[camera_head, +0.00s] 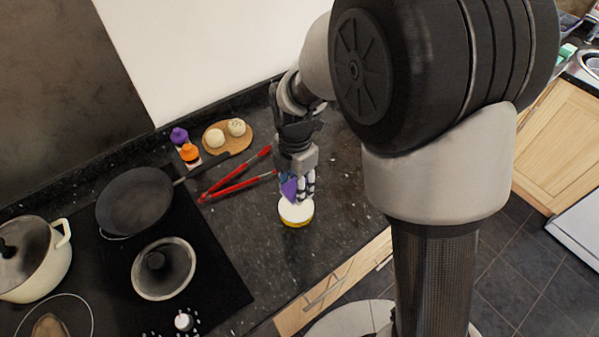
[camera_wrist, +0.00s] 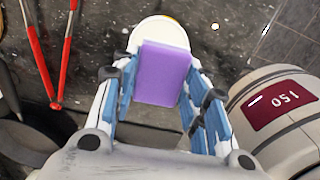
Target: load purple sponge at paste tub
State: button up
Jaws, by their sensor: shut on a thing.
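The purple sponge (camera_wrist: 162,74) is held between the two fingers of my gripper (camera_wrist: 160,100) in the wrist view. In the head view the sponge (camera_head: 289,189) shows as a small purple patch at the fingertips of my gripper (camera_head: 299,190). The paste tub (camera_head: 296,212) is a round, white-topped tub with a yellow band, standing on the dark counter just below the gripper. In the wrist view the tub (camera_wrist: 160,27) shows behind the sponge, which hides part of it. I cannot tell whether the sponge touches the tub.
Red-handled tongs (camera_head: 235,186) lie left of the tub. A frying pan (camera_head: 137,202), a lid (camera_head: 163,268) and a cream pot (camera_head: 35,258) are on the hob side. A wooden board (camera_head: 228,139) with two pale round items lies behind. The counter right of the tub is clear.

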aim_at(296, 207)
jog(key=shift+w+d+f, duration=0.1)
jog(key=shift+w+f, duration=0.1)
jog(key=shift+f, duration=0.1)
jog(key=shift+s+a+f+b, duration=0.2)
jog(key=shift+f+b, duration=0.55)
jog(key=shift+f, duration=0.05)
jog(key=shift+w+f+b, duration=0.1)
jog(key=shift+f+b, duration=1.55)
jog(key=shift+f, duration=0.4)
jog(key=shift+f, duration=0.55)
notch_tip(296, 207, up, 7)
jog(key=p, duration=0.5)
jog(key=shift+r, duration=0.1)
jog(key=shift+d, duration=0.1)
dwell(0.4)
